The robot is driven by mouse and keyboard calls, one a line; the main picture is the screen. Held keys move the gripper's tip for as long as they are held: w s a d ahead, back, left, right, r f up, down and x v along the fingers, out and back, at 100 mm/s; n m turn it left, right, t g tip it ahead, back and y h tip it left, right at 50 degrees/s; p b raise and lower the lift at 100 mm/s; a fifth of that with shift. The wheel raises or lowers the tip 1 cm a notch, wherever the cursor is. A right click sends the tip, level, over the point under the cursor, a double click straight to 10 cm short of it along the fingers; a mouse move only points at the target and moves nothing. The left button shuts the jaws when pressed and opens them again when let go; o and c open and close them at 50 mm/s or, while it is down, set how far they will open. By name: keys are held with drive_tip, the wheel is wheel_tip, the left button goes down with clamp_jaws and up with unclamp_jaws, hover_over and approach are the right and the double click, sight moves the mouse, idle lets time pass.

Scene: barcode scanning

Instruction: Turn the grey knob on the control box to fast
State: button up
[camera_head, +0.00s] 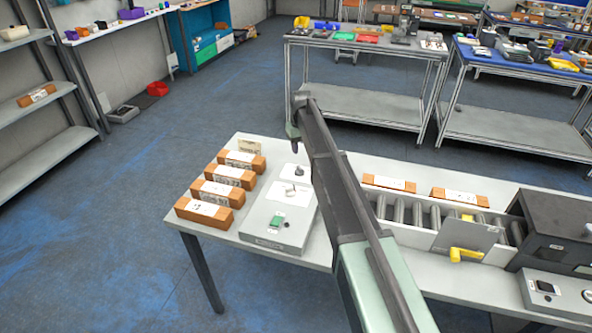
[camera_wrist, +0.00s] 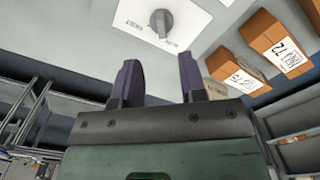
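The control box (camera_head: 273,236) is a low grey box on the near left part of the table, with a green part on its near end. Its grey knob (camera_head: 290,189) sits on a white plate on top. In the wrist view the grey knob (camera_wrist: 161,22) shows near the top edge, on the white plate with small dark marks. The marks are too small to read. My gripper (camera_wrist: 160,68) is open and empty; its two dark fingers are apart from the knob. In the head view my arm's end hangs above the far part of the box; the fingers are hard to make out.
Several orange-brown boxes (camera_head: 204,214) with white labels stand in a row left of the control box. Right of my arm are a roller conveyor (camera_head: 420,214), a grey plate with a yellow handle (camera_head: 466,254) and a dark machine (camera_head: 560,225).

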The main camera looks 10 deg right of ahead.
sight(301, 168)
wheel_tip(301, 168, down, 10)
drive_tip(key=b, duration=0.8)
drive_tip(key=shift+r+b, duration=0.1)
drive_tip(key=shift+b, duration=0.25)
drive_tip(key=shift+r, duration=0.15)
drive_tip(key=shift+c, duration=0.3)
clamp_jaws()
